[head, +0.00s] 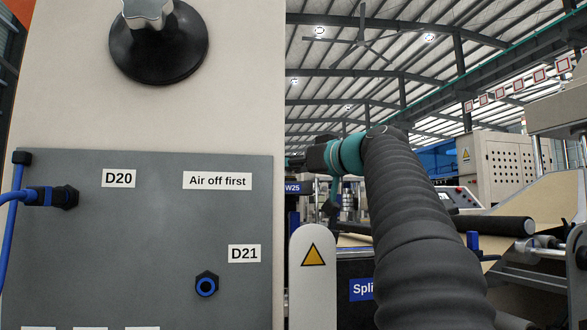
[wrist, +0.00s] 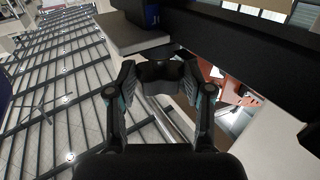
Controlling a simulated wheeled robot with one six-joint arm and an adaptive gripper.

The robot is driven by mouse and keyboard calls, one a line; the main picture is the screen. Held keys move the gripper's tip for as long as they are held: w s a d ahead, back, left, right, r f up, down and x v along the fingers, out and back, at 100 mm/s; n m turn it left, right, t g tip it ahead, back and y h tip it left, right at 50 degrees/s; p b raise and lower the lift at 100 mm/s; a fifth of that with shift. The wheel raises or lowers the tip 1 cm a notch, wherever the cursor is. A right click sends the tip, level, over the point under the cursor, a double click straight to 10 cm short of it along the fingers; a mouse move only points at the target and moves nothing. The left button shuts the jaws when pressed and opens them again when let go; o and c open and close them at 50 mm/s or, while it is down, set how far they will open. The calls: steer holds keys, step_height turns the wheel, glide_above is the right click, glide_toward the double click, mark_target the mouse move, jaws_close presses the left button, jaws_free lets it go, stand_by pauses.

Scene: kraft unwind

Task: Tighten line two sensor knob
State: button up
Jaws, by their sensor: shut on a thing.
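In the wrist view, my gripper (wrist: 160,88) has its two fingers closed around a dark lobed knob (wrist: 162,73). The fingers press it from both sides. The knob sits at the end of a dark bar and bracket, and how it is mounted is hidden. No line number can be read on it, so I cannot tell from a label that it is the line two sensor knob. In the head view, my arm reaches away to the left, and its gripper end is hidden behind the near pale cabinet.
The near cabinet (head: 60,110) fills the left, with a silver star knob (head: 148,10) on a black disc and a grey panel (head: 130,250) marked D20 and D21. A blue hose (head: 10,235) runs to it. A post with a warning triangle (head: 312,255) and a roller machine stand right of it.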

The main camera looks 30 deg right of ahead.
steer(key=shift+a+r+m+t+h, duration=0.15)
steer(key=shift+m+h, duration=0.55)
steer(key=shift+h, duration=0.4)
steer(key=shift+a+f+m+t+h, duration=0.15)
steer(key=shift+m+h, duration=0.55)
steer(key=shift+h, duration=0.4)
steer(key=shift+r+m+h+p, duration=0.2)
steer(key=shift+m+h+p, duration=0.5)
steer(key=shift+h, duration=0.4)
steer(key=shift+m+h+p, duration=0.4)
steer(key=shift+m+h, duration=0.1)
steer(key=shift+h, duration=0.4)
steer(key=o, duration=1.2)
steer(key=shift+c, duration=0.2)
steer(key=shift+f, duration=0.1)
steer(key=shift+f+y+b, duration=0.2)
steer(key=shift+y+b, duration=0.2)
steer(key=shift+b, duration=0.1)
steer(key=shift+d+n+y+b, duration=0.1)
steer(key=shift+n+y+b, duration=0.25)
steer(key=shift+n+y, duration=0.15)
